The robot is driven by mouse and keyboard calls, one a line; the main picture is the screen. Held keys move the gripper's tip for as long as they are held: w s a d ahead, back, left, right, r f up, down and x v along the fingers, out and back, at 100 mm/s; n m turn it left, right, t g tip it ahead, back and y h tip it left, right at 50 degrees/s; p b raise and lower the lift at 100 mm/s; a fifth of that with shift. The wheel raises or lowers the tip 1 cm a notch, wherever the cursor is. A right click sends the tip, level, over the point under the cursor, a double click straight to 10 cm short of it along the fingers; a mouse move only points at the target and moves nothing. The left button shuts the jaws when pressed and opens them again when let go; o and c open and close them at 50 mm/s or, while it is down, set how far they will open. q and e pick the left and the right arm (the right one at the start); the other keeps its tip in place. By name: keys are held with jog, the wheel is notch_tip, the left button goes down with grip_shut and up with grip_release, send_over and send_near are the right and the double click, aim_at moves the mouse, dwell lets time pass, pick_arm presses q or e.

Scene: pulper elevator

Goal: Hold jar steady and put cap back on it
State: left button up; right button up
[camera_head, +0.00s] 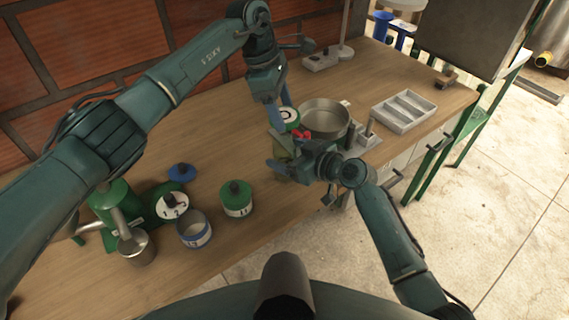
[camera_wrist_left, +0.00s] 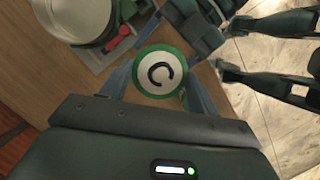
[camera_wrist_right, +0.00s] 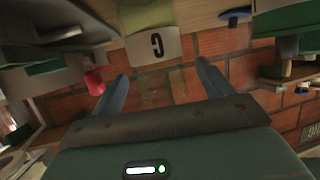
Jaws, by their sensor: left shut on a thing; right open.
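The cap (camera_head: 288,114) is green with a white top. It also shows in the left wrist view (camera_wrist_left: 160,73), where a black C-like mark is on the top. My left gripper (camera_wrist_left: 160,70) is shut on it, one finger on each side. The jar (camera_wrist_right: 153,47) is yellowish-green with a white label marked C, upside down in the right wrist view. In the head view the jar (camera_head: 283,149) is partly hidden by my grippers, below the cap. My right gripper (camera_wrist_right: 161,70) is open, its fingers pointing toward the jar; I cannot tell whether they touch it.
A steel pan (camera_head: 324,114) with a red item (camera_head: 302,134) beside it stands right of the jar. A grey tray (camera_head: 404,111) lies farther right. Middle wood is clear.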

jog(key=shift+x, duration=0.95)
jog(key=shift+c, duration=0.5)
jog(key=c, duration=1.4)
pick_arm(q)
jog(key=shift+f, duration=2.5)
jog(key=shift+f, duration=0.1)
jog(key=shift+f, duration=0.8)
jog(key=shift+f, duration=0.55)
